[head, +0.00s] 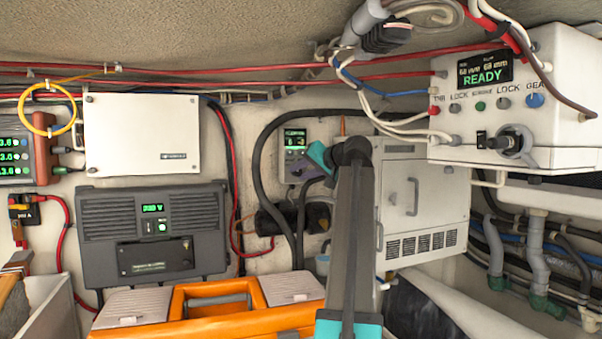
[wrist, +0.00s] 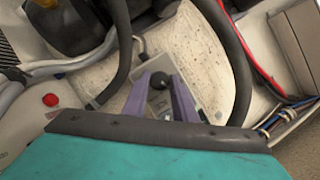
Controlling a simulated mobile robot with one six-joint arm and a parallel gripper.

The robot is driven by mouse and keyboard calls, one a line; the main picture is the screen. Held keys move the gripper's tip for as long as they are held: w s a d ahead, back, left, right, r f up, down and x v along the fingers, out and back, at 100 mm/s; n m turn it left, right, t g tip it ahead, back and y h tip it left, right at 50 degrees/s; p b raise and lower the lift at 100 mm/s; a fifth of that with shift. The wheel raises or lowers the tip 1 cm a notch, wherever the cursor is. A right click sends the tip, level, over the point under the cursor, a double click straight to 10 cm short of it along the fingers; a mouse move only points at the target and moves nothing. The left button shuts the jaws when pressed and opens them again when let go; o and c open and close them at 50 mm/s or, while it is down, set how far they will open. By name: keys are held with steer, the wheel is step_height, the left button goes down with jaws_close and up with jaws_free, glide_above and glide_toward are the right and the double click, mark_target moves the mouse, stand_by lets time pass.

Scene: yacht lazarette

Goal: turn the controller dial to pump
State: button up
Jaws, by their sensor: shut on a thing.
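The controller (head: 296,142) is a small grey box on the back wall, with a lit green display above and my gripper in front of its lower part. In the wrist view its pale casing (wrist: 203,85) lies behind the fingers. The round black dial (wrist: 157,79) sits between the purple fingertips of my gripper (wrist: 159,83). My gripper is shut on the dial.
Black hoses (head: 257,165) loop close on the controller's left. A white cabinet (head: 424,205) stands to its right. An orange toolbox (head: 215,312) is in front below. A white panel box marked READY (head: 525,95) hangs at the upper right.

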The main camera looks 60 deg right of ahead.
stand_by(0.3)
steer(key=o, duration=1)
steer(key=shift+o, duration=0.2)
steer(key=shift+s+a+r, duration=0.1)
steer(key=shift+s, duration=0.3)
steer(key=b+v, duration=0.3)
steer(key=v, duration=1)
